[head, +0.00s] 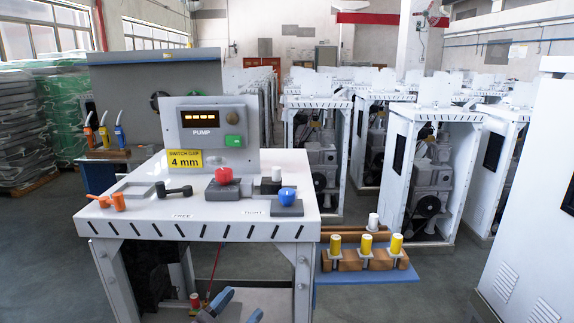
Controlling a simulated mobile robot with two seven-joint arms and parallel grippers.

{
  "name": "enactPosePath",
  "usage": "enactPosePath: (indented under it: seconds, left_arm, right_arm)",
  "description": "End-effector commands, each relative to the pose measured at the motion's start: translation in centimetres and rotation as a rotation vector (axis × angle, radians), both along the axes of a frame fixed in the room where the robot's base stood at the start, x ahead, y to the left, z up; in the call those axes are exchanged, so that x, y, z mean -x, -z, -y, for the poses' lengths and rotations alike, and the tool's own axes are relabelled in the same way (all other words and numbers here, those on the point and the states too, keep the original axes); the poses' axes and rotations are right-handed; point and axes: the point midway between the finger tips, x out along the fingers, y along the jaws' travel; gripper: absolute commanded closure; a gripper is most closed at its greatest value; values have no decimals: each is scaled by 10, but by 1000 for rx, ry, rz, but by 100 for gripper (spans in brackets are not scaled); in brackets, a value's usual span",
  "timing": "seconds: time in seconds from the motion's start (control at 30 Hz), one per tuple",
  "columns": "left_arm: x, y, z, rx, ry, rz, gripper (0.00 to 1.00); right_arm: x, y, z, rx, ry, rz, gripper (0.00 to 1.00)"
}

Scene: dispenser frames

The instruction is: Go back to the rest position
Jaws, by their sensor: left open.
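My left gripper (238,304) shows at the bottom edge, low in front of the white dispenser table (150,212). Its two blue fingers are apart with nothing visible between them, and the rest of it is cut off by the frame. My right gripper is not in view. On the table stand a grey pump panel (210,135) with a lit display, a red knob (223,175) and a blue knob (287,195) on grey blocks. A black handle piece (174,190) and orange pieces (107,201) lie to the left.
A blue side shelf (365,276) at the table's right holds a wooden rack with yellow-topped cylinders (366,244). A red hose (214,272) hangs under the table. White machine frames (440,160) fill the back right. A white cabinet (530,220) stands close at the right.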

Motion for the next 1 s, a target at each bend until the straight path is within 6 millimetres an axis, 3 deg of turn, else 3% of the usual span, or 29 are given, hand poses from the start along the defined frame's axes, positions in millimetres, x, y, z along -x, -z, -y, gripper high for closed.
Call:
enactPosePath:
  seconds: [0.03,0.27,0.5,0.6,0.73,1.0]
  left_arm:
    - [5,22,-17,3,-68,-72,37]
    - [46,116,-90,-33,-338,-396,37]
    - [127,206,-155,-107,-543,-747,37]
    - [159,229,-172,-133,-589,-856,37]
    - [185,246,-184,-154,-621,-942,37]
    - [195,251,-188,-164,-630,-972,37]
  right_arm:
    - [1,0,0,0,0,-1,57]
    - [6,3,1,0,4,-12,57]
    - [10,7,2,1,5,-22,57]
    - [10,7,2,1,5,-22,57]
    - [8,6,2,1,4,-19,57]
    - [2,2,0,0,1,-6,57]
